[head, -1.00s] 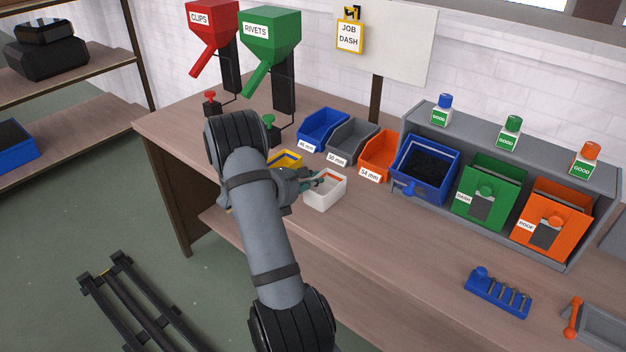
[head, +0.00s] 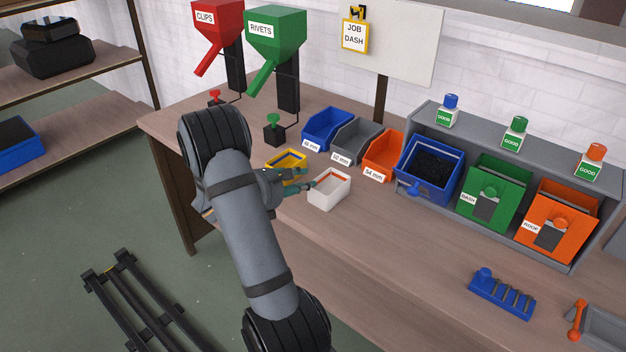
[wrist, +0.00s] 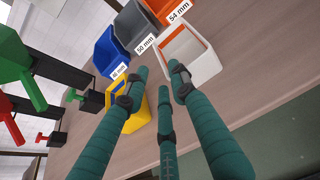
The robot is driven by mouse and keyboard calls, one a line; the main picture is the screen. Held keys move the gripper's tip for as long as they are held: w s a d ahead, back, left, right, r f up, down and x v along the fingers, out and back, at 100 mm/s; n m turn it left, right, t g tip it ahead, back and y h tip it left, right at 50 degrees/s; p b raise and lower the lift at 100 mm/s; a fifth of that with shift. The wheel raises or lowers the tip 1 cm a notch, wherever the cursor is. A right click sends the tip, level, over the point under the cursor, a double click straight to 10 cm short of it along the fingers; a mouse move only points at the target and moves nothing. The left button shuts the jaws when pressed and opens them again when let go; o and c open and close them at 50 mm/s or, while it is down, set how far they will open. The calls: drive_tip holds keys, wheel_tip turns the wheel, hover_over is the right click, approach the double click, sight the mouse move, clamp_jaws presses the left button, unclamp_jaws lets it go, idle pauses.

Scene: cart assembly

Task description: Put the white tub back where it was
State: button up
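The white tub (head: 328,196) stands upright on the bench, in front of the grey and orange bins. Something orange shows inside it. It also shows in the wrist view (wrist: 207,68), at the upper middle. My gripper (head: 305,179) is just left of the tub, with its teal fingers pointing towards it. In the wrist view the fingers (wrist: 160,78) are spread apart with nothing between them. One fingertip overlaps the tub's near-left side in that view; I cannot tell whether it touches.
A small yellow bin (wrist: 138,118) stands close beside my fingers. Blue (head: 326,129), grey (head: 352,143) and orange (head: 378,158) bins line up behind. Red (head: 217,22) and green (head: 275,34) hoppers stand at the back left.

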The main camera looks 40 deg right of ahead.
drive_tip(key=shift+v, duration=2.4)
drive_tip(key=shift+f, duration=0.1)
drive_tip(key=s+a+f+m+y+b, duration=0.2)
drive_tip(key=s+a+f+y+b, duration=0.3)
drive_tip(key=f+b, duration=0.75)
drive_tip(key=s+a+f+m+y+b, duration=0.1)
drive_tip(key=s+a+f+b, duration=0.1)
drive_tip(key=a+f+b, duration=1.05)
drive_tip(key=s+a+f+m+y+b, duration=0.3)
drive_tip(key=f+b, duration=0.6)
drive_tip(key=f, duration=0.9)
drive_tip(key=s+a+f+m+y+b, duration=0.1)
drive_tip(key=s+a+f+b, duration=0.4)
drive_tip(key=f+b, duration=0.5)
drive_tip(key=s+a+f+m+g+y+b, duration=0.1)
drive_tip(key=s+a+f+y+b, duration=0.3)
drive_tip(key=s+f+b, duration=0.5)
drive_tip(key=s+a+f+m+y+b, duration=0.2)
drive_tip(key=s+a+f+b, duration=0.4)
drive_tip(key=s+f+b, duration=0.3)
drive_tip(key=f+b, duration=0.1)
drive_tip(key=b, duration=0.3)
drive_tip(key=shift+s+a+f, duration=0.2)
drive_tip(key=shift+f, duration=0.1)
drive_tip(key=shift+c, duration=0.2)
